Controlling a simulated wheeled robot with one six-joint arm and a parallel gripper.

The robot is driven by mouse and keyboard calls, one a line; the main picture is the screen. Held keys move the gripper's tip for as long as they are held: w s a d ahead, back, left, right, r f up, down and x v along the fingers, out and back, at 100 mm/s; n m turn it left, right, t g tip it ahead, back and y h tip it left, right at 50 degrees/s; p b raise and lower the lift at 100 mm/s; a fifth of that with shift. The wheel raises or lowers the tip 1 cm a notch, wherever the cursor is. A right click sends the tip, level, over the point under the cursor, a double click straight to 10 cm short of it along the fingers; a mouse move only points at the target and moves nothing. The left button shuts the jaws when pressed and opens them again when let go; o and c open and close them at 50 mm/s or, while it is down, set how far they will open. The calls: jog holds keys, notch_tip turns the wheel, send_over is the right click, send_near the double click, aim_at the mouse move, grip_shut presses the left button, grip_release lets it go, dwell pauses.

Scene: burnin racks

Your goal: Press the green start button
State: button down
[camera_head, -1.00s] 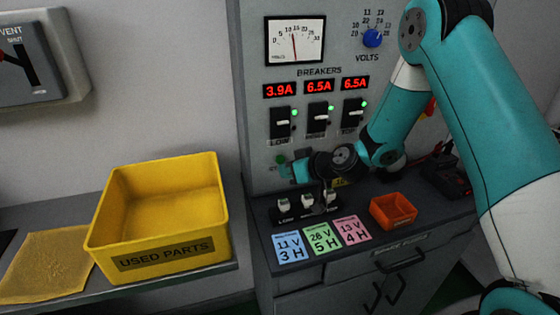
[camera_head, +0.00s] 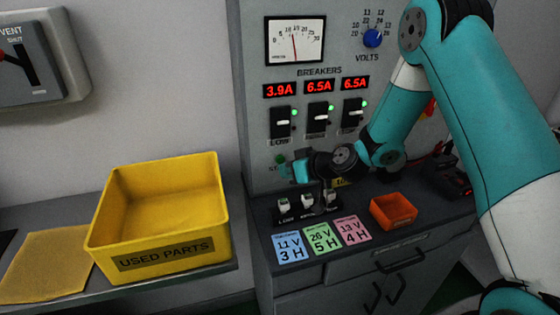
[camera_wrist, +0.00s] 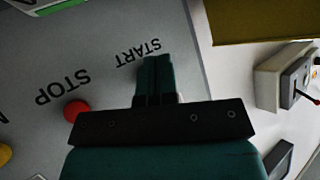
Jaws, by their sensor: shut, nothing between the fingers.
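The green start button (camera_head: 281,159) shows as a small dark green disc low on the panel in the head view, just left of my gripper. My gripper (camera_head: 289,170) is shut and empty, close in front of the panel beside the button. In the wrist view my closed fingers (camera_wrist: 155,60) point at the panel by the START label (camera_wrist: 138,52). The button itself is not visible there and seems hidden behind the fingers. I cannot tell whether the fingertips touch it.
A red stop button (camera_wrist: 75,108) sits near my gripper in the wrist view. Breaker switches (camera_head: 318,120) are above. Small white-topped parts (camera_head: 308,202), coloured cards (camera_head: 322,238) and an orange bin (camera_head: 393,211) are on the counter below. A yellow used-parts bin (camera_head: 172,252) stands at left.

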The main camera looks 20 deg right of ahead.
jog(key=shift+w, duration=0.1)
jog(key=shift+w, duration=0.35)
jog(key=shift+w+b, duration=0.3)
jog(key=shift+w, duration=0.1)
dwell(0.9)
jog(key=shift+s, duration=0.1)
jog(key=shift+s+b, duration=0.45)
jog(key=shift+s, duration=0.3)
jog(key=shift+s, duration=0.1)
jog(key=shift+s+b, duration=1.45)
jog(key=shift+s, duration=0.95)
